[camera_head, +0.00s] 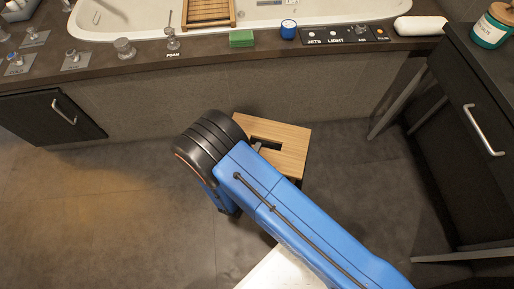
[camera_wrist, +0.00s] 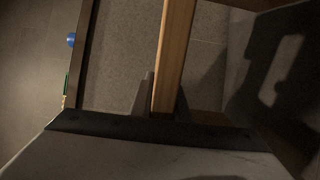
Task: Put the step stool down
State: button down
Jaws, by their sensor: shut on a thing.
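The step stool (camera_head: 290,136) is light wood with a slot in its top. In the head view it is in front of the tub surround, partly hidden behind my blue arm. My gripper (camera_wrist: 165,88) is shut on the stool's wooden board (camera_wrist: 176,45), with one finger on each side in the wrist view. A bit of a grey finger also shows at the slot in the head view. The stool's feet are hidden, so I cannot tell whether it touches the floor.
The tub ledge (camera_head: 200,57) runs across the back, with a green block (camera_head: 242,39), a blue round item (camera_head: 288,29) and a rolled white towel (camera_head: 420,26). A dark vanity (camera_head: 475,110) stands at right. Dark floor (camera_head: 110,210) is clear at left.

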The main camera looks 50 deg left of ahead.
jog(key=shift+f, duration=2.25)
jog(key=c, duration=1.7)
grip_release()
jog(key=v, duration=1.2)
